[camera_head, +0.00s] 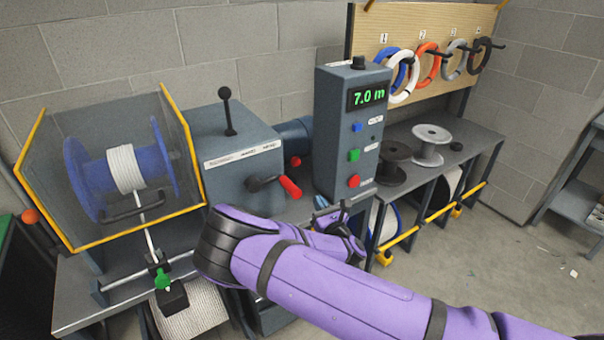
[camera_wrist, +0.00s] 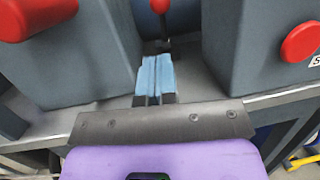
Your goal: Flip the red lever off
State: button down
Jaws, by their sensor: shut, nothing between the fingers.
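A small lever with a red ball knob (camera_head: 295,161) stands in the gap between the grey-blue machine housing and the control box. In the wrist view the red knob (camera_wrist: 160,5) on its dark stem is at the top edge, partly cut off. My gripper (camera_head: 322,204) is low in front of that gap, beside the control box. In the wrist view its pale blue fingers (camera_wrist: 156,62) are together and empty. They point toward the lever's stem, seemingly short of it. A thicker red crank handle (camera_head: 290,187) on a black arm juts from the housing; it also shows in the wrist view (camera_wrist: 35,15).
The control box (camera_head: 345,125) reads 7.0 m and carries blue, green and red buttons (camera_head: 354,181). The housing (camera_head: 235,150) has a black-knobbed lever on top (camera_head: 227,112). A guarded blue spool (camera_head: 85,170) stands left. Shelves with spools are right.

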aim_at(297, 165)
jog(key=x, duration=1.4)
